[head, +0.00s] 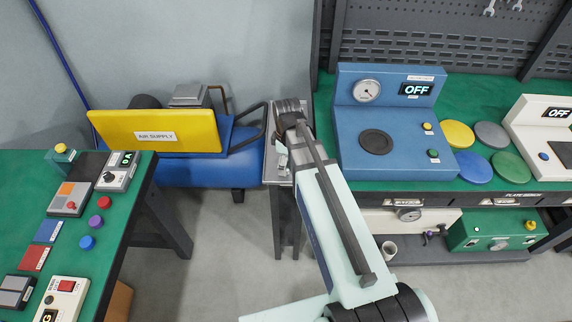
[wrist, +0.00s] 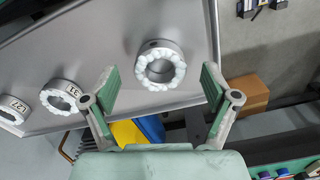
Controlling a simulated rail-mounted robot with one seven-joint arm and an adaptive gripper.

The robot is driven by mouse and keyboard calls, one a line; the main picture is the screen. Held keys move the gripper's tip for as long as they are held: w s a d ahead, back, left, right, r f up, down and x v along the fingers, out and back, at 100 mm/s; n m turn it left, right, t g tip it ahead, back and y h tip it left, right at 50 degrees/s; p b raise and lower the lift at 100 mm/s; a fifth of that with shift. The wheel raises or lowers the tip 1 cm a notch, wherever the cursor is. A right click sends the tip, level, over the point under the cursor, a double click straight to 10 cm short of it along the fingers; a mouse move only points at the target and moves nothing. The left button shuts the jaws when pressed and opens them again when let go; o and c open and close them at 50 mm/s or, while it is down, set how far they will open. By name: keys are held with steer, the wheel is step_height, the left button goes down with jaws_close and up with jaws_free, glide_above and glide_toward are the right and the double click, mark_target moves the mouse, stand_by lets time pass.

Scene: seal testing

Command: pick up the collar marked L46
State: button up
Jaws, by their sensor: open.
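In the wrist view three white collars with knobbly rims lie on a grey metal surface. One collar (wrist: 160,66) is ahead of my gripper (wrist: 161,98), roughly centred between the fingers; no label is readable on it, only a dark spot on its far side. A second collar (wrist: 60,97) lies to the left, with a tag that seems to read 31. A third collar (wrist: 13,110) at the left edge has a tag that looks like L27. I cannot read L46 on any. My gripper is open and empty, its green-padded fingers spread apart.
The grey stand (head: 279,178) is between the blue air supply tank (head: 205,172) and the blue test unit (head: 385,115). My arm covers part of it. A green bench (head: 130,190) with switches is at left. A cardboard box (wrist: 250,92) shows below.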

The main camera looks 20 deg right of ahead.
steer(key=shift+f, duration=0.45)
steer(key=c, duration=1.5)
steer(key=shift+r, duration=0.2)
